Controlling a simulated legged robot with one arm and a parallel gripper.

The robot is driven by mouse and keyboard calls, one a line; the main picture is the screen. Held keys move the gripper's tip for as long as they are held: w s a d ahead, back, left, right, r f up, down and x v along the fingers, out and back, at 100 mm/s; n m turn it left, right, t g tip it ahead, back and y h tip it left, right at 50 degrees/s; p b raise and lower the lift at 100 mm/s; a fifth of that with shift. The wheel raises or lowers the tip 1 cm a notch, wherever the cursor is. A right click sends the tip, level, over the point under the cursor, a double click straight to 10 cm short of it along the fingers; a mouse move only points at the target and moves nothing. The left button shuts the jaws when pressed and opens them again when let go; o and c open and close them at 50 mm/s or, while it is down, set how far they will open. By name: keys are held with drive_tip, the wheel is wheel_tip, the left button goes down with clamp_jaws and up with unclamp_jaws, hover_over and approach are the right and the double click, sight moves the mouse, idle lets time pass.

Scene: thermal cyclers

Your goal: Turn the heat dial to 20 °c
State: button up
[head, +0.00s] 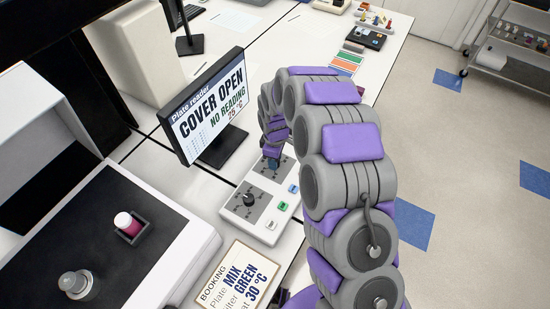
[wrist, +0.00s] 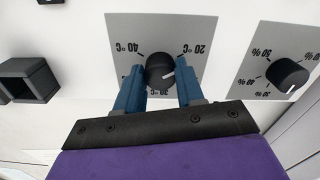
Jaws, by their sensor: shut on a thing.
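The heat dial (wrist: 160,70) is a black round knob on a grey plate marked 20, 30 and 40 °C. Its white pointer faces right and slightly down in the wrist view, apparently between the 20 and 30 marks. My gripper (wrist: 160,84) has its blue fingers on either side of the knob, shut on it. In the head view my gripper (head: 271,160) reaches down to the far part of the control box (head: 268,225), and the heat dial is hidden there.
A second dial (wrist: 288,75), marked in percent, sits beside it; it also shows in the head view (head: 248,200). The monitor (head: 210,108) reads "COVER OPEN, NO READING" and seemingly 25 °C. A booking card (head: 240,275) reads 30 °C.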

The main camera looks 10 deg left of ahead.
drive_tip(key=o, duration=1)
drive_tip(key=shift+w+a, duration=0.1)
drive_tip(key=shift+o, duration=0.2)
drive_tip(key=shift+r, duration=0.1)
wheel_tip(320, 180, up, 17)
drive_tip(key=shift+p, duration=0.3)
drive_tip(key=s+d+r+m+b, duration=0.3)
drive_tip(key=s+d+r+m, duration=0.1)
drive_tip(key=s+d, duration=0.5)
drive_tip(key=s+d+f+m+g+b, duration=0.1)
drive_tip(key=s+d+m, duration=0.5)
drive_tip(key=s, duration=0.7)
drive_tip(key=s+d+f+m+b, duration=0.2)
drive_tip(key=s+d+m, duration=0.4)
drive_tip(key=s+d, duration=0.4)
drive_tip(key=s+b, duration=0.1)
drive_tip(key=s, duration=0.2)
drive_tip(key=shift+s+m+g, duration=0.2)
drive_tip(key=shift+m+g, duration=0.1)
drive_tip(key=shift+g, duration=0.1)
